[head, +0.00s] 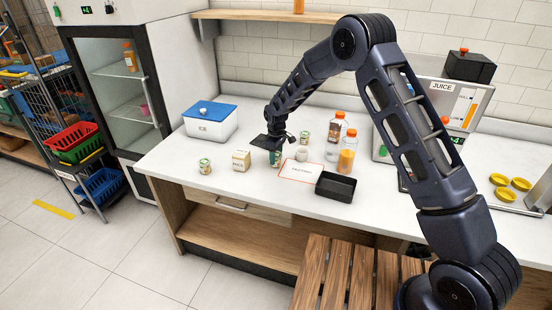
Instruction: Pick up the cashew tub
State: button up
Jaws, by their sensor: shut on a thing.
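My gripper (275,149) points down over the middle of the white counter. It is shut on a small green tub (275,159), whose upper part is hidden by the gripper. The label is too small to read, so I cannot tell that it is the cashew tub. Another small tub with a green-and-cream label (205,166) stands at the left near the counter's front edge. A similar tub (305,137) stands behind and to the right of the gripper.
A cream box (241,160) stands just left of the held tub. A white mat with a red border (300,171), a black tray (336,187) and orange-capped bottles (347,153) are to the right. A blue-lidded ice box (211,121) is back left.

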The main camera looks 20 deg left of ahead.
notch_tip(320, 180, up, 20)
dwell(0.4)
